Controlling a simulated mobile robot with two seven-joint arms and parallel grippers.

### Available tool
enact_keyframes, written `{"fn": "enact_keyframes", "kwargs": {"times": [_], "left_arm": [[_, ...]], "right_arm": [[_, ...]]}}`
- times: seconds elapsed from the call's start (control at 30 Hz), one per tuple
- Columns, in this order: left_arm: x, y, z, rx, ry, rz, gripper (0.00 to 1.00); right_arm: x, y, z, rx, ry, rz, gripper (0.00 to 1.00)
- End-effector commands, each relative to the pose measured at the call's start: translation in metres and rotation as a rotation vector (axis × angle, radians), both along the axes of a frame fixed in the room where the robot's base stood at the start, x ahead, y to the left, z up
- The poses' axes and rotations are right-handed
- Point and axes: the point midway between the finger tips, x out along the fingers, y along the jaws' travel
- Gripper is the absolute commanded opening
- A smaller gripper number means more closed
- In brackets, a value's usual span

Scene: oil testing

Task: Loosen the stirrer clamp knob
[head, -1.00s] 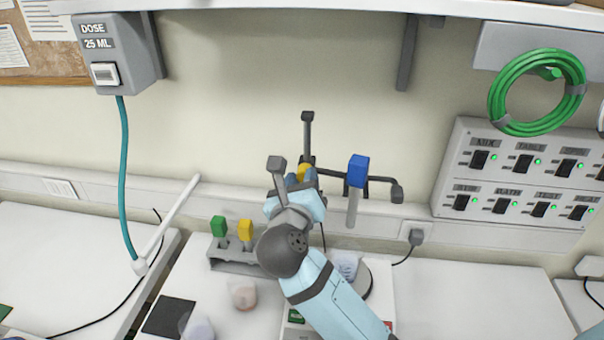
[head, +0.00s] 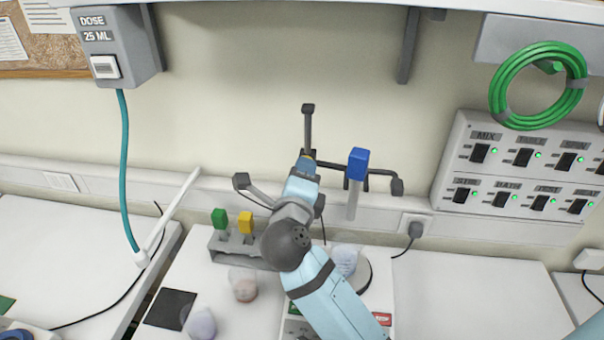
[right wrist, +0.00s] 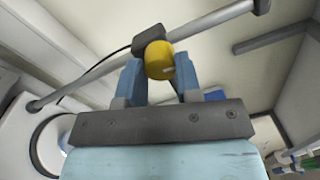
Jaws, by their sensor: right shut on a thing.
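The yellow clamp knob (right wrist: 158,61) is between the two blue fingers of my right gripper (right wrist: 159,72) in the right wrist view, and the gripper is shut on it. The knob sits on a dark clamp block (right wrist: 149,38) on the stand's rod. In the head view my right gripper (head: 306,166) reaches up to the stand post (head: 308,130) and mostly hides the knob. The blue-topped stirrer (head: 358,165) hangs upright from the dark cross-arm (head: 382,174), right of the gripper. My left gripper is not in view.
A grey rack (head: 225,250) with green-topped and yellow-topped items stands left of my right arm. Several small vessels, including one (head: 345,261) beside the arm, stand on the white bench (head: 480,300). A switch panel (head: 520,170) is on the right wall.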

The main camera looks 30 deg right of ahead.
Motion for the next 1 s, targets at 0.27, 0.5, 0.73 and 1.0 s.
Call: {"fn": "enact_keyframes", "kwargs": {"times": [0.27, 0.5, 0.73, 1.0], "left_arm": [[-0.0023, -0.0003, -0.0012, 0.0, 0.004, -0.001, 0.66], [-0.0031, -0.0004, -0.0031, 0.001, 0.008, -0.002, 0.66], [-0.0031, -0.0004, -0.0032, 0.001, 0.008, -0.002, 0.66], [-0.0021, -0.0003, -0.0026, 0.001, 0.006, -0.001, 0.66]], "right_arm": [[0.0001, -0.0011, 0.0015, -0.075, 0.052, -0.002, 0.08], [0.0, -0.0012, 0.0017, -0.092, 0.066, -0.003, 0.08], [0.0, -0.0012, 0.0018, -0.093, 0.065, -0.003, 0.08], [0.0, -0.0007, 0.0012, -0.091, 0.066, -0.001, 0.58]]}}
